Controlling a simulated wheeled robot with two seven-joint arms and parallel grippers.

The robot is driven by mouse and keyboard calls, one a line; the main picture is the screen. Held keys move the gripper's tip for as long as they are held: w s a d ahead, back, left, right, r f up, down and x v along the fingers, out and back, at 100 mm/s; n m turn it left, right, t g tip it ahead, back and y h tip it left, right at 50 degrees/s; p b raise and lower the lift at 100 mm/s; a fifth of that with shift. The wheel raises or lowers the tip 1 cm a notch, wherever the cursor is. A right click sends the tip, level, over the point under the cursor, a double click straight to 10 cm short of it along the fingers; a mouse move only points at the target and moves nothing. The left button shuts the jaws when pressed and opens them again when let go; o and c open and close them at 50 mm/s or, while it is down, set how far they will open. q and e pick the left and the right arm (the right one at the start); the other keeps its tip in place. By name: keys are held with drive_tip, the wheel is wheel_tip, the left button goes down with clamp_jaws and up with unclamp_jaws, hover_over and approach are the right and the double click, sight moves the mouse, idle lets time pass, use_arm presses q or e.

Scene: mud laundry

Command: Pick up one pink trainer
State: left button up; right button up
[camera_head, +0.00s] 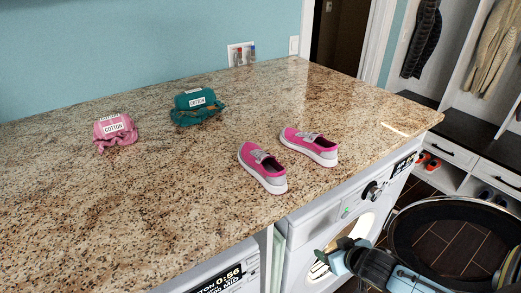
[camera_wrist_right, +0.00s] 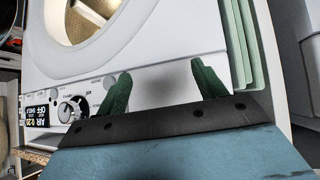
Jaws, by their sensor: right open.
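Two pink trainers with white soles and grey tops lie on the speckled countertop (camera_head: 200,160) near its front edge in the head view. One trainer (camera_head: 262,168) is on the left and the other trainer (camera_head: 309,146) is just right of and behind it. My right gripper (camera_head: 322,256) is below the counter edge, in front of the washing machine, apart from both trainers. In the right wrist view, its green fingers (camera_wrist_right: 160,88) stand apart with nothing between them. No trainer shows in that view. My left gripper is not in view.
A pink cloth bundle (camera_head: 115,131) and a green cloth bundle (camera_head: 196,106), both labelled cotton, lie farther back left on the counter. White machines (camera_head: 335,222) stand under the counter edge.

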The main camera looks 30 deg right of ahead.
sight(272, 167)
drive_tip(key=w+a+r+t+y+p, duration=0.1)
drive_tip(key=a+r+t+p, duration=0.2)
drive_tip(key=r, duration=1)
drive_tip(key=w+a+r+y+p, duration=0.1)
drive_tip(key=a+r+p, duration=0.3)
drive_tip(key=r, duration=0.8)
drive_tip(key=w+a, duration=0.1)
drive_tip(key=w, duration=0.1)
drive_tip(key=w+a+r+y+b, duration=0.1)
drive_tip(key=w, duration=0.2)
drive_tip(key=w+a+t+y, duration=0.1)
drive_tip(key=w, duration=0.2)
drive_tip(key=shift+r+n, duration=0.15)
drive_tip(key=shift+n, duration=0.25)
drive_tip(key=shift+a+p+x, duration=0.15)
drive_tip(key=shift+p+x, duration=0.1)
drive_tip(key=shift+x, duration=1.3)
drive_tip(key=shift+a+p+x, duration=0.15)
drive_tip(key=shift+p+x, duration=0.1)
drive_tip(key=shift+x, duration=1.35)
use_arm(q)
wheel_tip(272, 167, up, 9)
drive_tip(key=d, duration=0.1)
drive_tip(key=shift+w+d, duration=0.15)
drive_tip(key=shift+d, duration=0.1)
use_arm(e)
drive_tip(key=shift+s, duration=0.1)
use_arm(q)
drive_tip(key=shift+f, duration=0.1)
